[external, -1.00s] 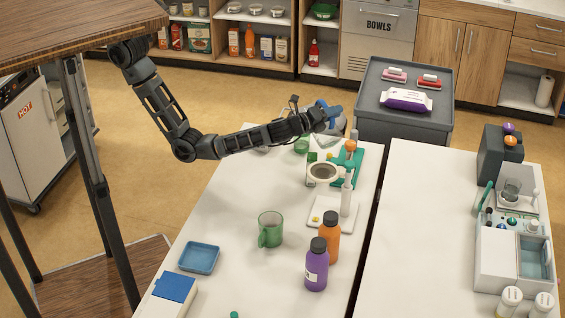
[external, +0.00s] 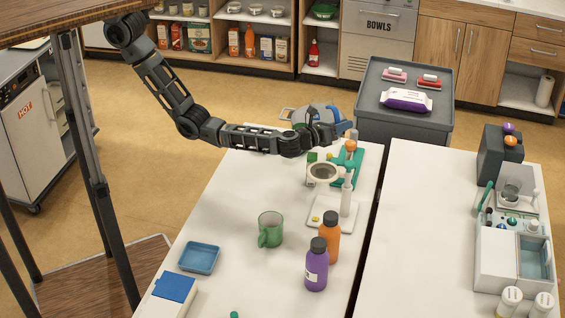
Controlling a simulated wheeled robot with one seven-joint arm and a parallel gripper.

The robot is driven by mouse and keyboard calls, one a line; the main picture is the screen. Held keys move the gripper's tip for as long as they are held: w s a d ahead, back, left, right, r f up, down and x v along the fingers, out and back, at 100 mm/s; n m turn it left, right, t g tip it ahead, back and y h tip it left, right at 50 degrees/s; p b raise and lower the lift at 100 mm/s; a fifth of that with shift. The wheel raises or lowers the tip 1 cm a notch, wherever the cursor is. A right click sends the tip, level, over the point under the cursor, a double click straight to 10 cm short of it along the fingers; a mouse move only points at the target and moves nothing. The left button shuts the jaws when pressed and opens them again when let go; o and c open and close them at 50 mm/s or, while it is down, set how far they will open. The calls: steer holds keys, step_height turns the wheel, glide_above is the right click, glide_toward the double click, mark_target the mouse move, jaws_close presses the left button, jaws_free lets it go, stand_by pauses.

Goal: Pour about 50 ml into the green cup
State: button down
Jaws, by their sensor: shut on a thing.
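The green cup (external: 270,230), a see-through mug with its handle toward the front left, stands upright on the near white table. My gripper (external: 322,136) is over the far end of that table, well behind the cup. It is shut on a pale object with blue parts (external: 338,118), which looks like a jug. My arm and gripper hide much of this object, so its tilt and contents cannot be told. No liquid stream shows.
An orange bottle (external: 327,238) and a purple bottle (external: 316,265) stand right of the cup. A white stand with a round dish (external: 323,173) is between cup and gripper. A blue tray (external: 199,257) lies front left. The table left of the cup is clear.

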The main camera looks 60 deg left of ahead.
steer(key=shift+d+f+m, duration=0.35)
steer(key=shift+d+m, duration=0.1)
steer(key=shift+m, duration=0.65)
steer(key=shift+d+f+m, duration=0.3)
steer(key=shift+d+m, duration=0.15)
steer(key=shift+m, duration=0.65)
